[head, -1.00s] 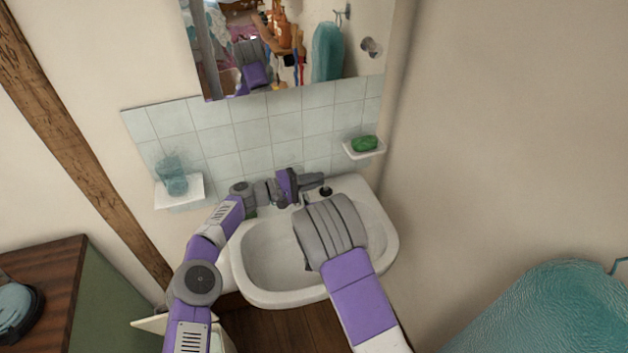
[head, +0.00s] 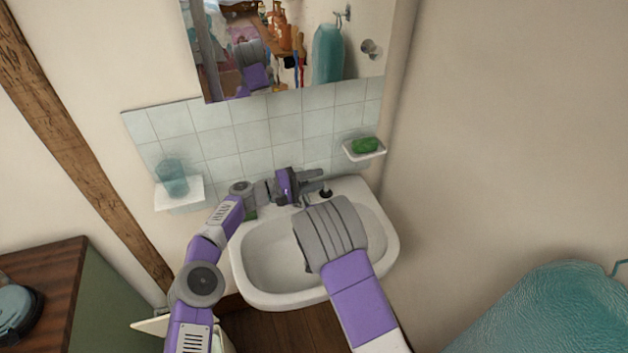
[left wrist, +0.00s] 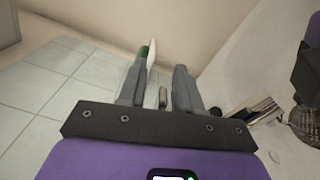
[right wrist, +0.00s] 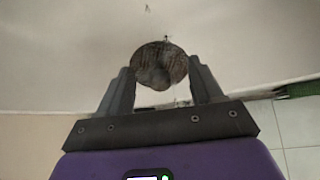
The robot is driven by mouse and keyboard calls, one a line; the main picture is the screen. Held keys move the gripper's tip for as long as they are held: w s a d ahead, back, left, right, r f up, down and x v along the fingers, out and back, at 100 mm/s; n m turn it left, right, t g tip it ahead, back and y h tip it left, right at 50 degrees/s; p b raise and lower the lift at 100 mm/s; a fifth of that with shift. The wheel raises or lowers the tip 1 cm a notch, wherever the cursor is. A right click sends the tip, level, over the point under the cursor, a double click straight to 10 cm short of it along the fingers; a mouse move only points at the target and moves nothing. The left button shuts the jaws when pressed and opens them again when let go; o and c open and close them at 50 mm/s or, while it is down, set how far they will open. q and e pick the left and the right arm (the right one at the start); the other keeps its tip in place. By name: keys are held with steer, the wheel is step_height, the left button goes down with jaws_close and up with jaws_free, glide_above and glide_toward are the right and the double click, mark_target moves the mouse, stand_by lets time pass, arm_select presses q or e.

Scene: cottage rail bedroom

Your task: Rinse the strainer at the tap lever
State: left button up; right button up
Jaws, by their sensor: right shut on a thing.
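My left gripper (head: 322,180) is above the back of the white washbasin (head: 388,235). Its fingers are apart in the left wrist view (left wrist: 163,70), with a small metal piece (left wrist: 163,97), apparently the tap lever, seen between them. I cannot tell whether they touch it. My right gripper (right wrist: 160,76) is shut on the strainer, a round dark mesh (right wrist: 150,62) showing between its fingers. The mesh also shows at the right of the left wrist view (left wrist: 306,126). In the head view my right arm hides the strainer and right gripper over the bowl.
A small shelf (head: 190,197) with a teal cup (head: 172,178) is on the tiled wall at left. A soap dish (head: 366,156) with green soap (head: 364,145) is at right. A mirror (head: 290,60) hangs above. A teal towel (head: 560,310) is at lower right.

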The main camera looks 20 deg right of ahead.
arm_select(q)
steer(key=a, duration=0.7)
steer(key=shift+s+a, duration=0.15)
steer(key=shift+a, duration=0.1)
stand_by(0.6)
steer(key=shift+f, duration=0.2)
steer(key=shift+r, duration=0.1)
stand_by(0.3)
steer(key=shift+r, duration=0.1)
